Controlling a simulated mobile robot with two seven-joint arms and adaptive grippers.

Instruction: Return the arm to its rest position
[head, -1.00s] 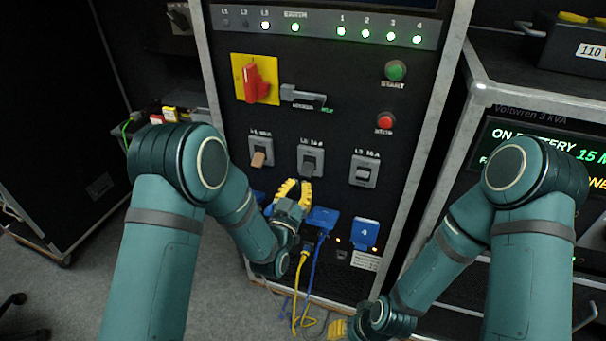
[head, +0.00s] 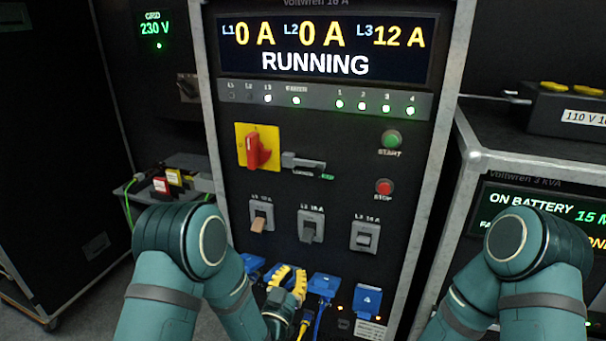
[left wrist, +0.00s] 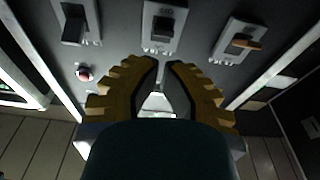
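My left gripper (head: 288,280) has yellow ridged fingers. In the head view it is in front of the lower panel of the black cabinet (head: 335,185), below the L1 breaker (head: 259,219) and L2 breaker (head: 311,228). In the left wrist view the fingertips (left wrist: 161,62) are almost together, with a narrow gap and nothing gripped. That view shows the breaker row inverted beyond the fingers, with the orange L1 lever (left wrist: 247,43) at right. My left arm (head: 180,260) comes in from the left. My right arm (head: 515,265) is at the right; its gripper is out of frame.
Blue plugs (head: 324,286) with cables sit in the low sockets near my left gripper. The L3 breaker (head: 365,236) and red rotary switch (head: 258,150) project from the panel. The display (head: 335,47) reads RUNNING. A UPS cabinet (head: 500,155) stands at the right.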

